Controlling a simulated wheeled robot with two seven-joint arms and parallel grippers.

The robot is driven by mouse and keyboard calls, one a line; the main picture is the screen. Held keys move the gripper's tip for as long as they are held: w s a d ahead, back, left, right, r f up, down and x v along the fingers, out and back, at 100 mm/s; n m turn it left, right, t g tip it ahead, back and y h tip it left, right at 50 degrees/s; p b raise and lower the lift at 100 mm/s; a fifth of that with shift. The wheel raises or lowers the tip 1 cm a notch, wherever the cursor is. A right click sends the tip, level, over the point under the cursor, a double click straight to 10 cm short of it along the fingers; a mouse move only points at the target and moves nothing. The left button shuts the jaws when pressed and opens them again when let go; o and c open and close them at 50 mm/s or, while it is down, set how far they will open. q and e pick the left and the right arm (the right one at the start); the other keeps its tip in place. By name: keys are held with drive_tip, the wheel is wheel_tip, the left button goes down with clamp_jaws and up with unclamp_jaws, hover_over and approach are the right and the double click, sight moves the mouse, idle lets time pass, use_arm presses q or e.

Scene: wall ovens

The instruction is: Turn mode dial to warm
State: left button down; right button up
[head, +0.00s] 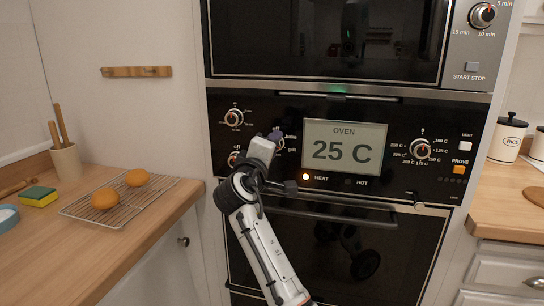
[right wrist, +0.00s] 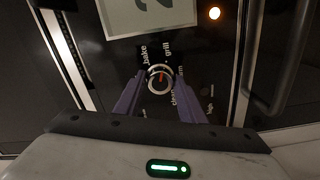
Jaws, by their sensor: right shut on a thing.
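The mode dial (right wrist: 158,75) is a small round knob with a light rim and a red mark, on the oven's black panel. In the right wrist view, "bake", "grill" and "clean" are printed around it, and another label is partly covered. The red mark is small; I cannot tell for sure which label it points to. My right gripper (head: 272,140) reaches up to the panel left of the display. Its two purple fingers are shut on the dial, one on each side. In the head view the gripper mostly hides the dial. My left gripper is not in view.
The oven display (head: 345,149) reads 25 C, with an orange heat light (head: 306,176) below. Other knobs sit at upper left (head: 233,117), lower left (head: 234,158) and right (head: 420,150). The oven door handle (head: 350,217) runs below. A left counter holds a rack (head: 98,211) with buns.

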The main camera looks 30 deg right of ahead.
use_arm(q)
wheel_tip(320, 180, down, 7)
drive_tip(key=b, duration=0.9)
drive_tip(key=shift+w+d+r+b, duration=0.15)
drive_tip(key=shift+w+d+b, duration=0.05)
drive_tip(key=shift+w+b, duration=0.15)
use_arm(e)
drive_tip(key=shift+f+m, duration=0.15)
drive_tip(key=shift+m, duration=6.85)
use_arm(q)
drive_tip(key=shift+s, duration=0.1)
use_arm(e)
drive_tip(key=shift+m, duration=0.3)
drive_tip(key=o, duration=1)
drive_tip(key=shift+o, duration=0.2)
